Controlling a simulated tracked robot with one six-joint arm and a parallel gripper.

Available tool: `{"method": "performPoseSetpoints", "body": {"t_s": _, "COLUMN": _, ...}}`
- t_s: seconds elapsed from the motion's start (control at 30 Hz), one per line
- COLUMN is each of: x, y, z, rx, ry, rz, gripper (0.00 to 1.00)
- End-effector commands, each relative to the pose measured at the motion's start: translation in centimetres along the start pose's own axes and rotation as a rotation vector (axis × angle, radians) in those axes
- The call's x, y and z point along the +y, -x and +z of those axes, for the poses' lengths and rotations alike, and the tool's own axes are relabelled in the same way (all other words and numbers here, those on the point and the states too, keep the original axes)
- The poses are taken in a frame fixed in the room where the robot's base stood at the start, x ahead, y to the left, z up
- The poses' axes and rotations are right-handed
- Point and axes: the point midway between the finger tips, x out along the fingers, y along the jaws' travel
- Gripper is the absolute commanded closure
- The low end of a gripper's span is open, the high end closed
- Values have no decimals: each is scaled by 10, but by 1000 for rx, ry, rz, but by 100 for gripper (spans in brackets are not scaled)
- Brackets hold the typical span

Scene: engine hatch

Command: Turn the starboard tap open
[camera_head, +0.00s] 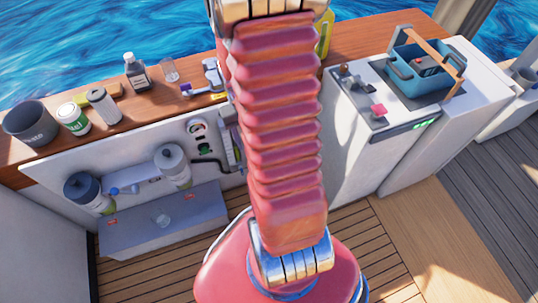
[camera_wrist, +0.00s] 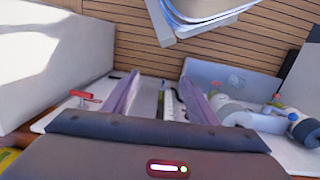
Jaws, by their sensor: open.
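In the wrist view a small red tap handle (camera_wrist: 84,97) sits at the left, just outside my left-hand finger. A smaller orange-red part (camera_wrist: 276,98) shows at the right, near the white cylinders; I cannot tell if it is another tap, nor which is starboard. My gripper (camera_wrist: 158,95) is open, its two pale purple fingers apart. Pale fittings behind show through the gap, and nothing is clearly held. In the head view my red arm covers the middle, and the gripper cannot be made out.
Two capped white cylinders (camera_head: 173,166) (camera_head: 90,194) stand by a grey box (camera_head: 165,222). The plank floor (camera_head: 375,235) is partly clear.

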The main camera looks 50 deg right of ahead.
Motion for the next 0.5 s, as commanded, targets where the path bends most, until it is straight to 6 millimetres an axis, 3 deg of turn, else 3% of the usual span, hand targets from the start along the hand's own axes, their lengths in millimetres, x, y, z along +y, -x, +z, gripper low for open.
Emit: {"method": "performPoseSetpoints", "body": {"t_s": 0.5, "x": 63, "y": -135, "z": -14, "rx": -44, "ry": -79, "rz": -17, "gripper": 47}}
